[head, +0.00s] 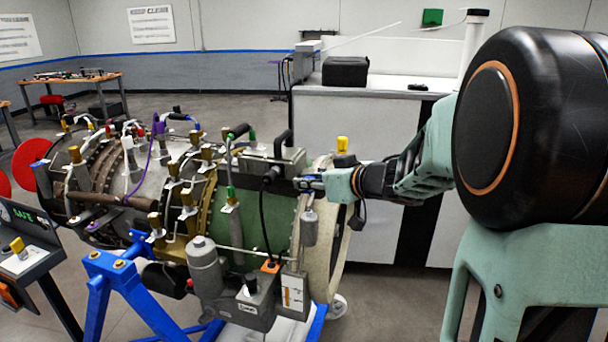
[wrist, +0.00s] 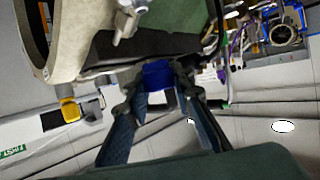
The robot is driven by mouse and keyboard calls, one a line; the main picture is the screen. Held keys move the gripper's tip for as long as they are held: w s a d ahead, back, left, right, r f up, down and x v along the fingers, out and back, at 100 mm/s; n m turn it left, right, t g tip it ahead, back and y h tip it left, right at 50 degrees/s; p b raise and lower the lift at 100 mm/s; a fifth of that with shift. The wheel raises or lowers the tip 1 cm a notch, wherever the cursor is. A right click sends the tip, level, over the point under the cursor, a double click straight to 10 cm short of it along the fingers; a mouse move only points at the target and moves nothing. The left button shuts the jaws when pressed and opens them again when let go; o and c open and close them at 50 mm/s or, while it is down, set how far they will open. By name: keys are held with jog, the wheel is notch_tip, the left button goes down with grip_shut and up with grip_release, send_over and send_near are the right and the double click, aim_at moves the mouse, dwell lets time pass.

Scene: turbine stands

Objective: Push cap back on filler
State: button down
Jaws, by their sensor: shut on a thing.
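My gripper (head: 310,183) reaches in from the right to the upper right end of the turbine (head: 262,212). In the wrist view my gripper (wrist: 158,78) is shut, with a blue piece (wrist: 157,75) between its fingertips. It looks like the cap. The blue piece is close against the dark housing at the turbine's top; the filler opening is hidden, and I cannot tell whether the cap touches or sits on it. A black knob with a hanging cable (head: 271,175) is just left of my fingertips.
A yellow cap (head: 342,145) stands close above my gripper, and also shows in the wrist view (wrist: 70,110). The turbine rests on a blue stand (head: 112,272). A white cabinet (head: 350,150) with a black case (head: 345,71) stands behind. A control panel (head: 22,258) is at the left.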

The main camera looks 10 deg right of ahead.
aim_at(310, 217)
jog(key=shift+s+f+b, duration=0.1)
jog(key=shift+f+b, duration=1.65)
jog(key=shift+b, duration=0.15)
jog(key=shift+f, duration=0.6)
jog(key=shift+f+p, duration=0.45)
jog(key=shift+p, duration=0.25)
jog(key=shift+f, duration=0.4)
jog(key=shift+f, duration=0.25)
jog(key=shift+s+f, duration=0.15)
jog(key=shift+f, duration=0.05)
jog(key=shift+f, duration=0.1)
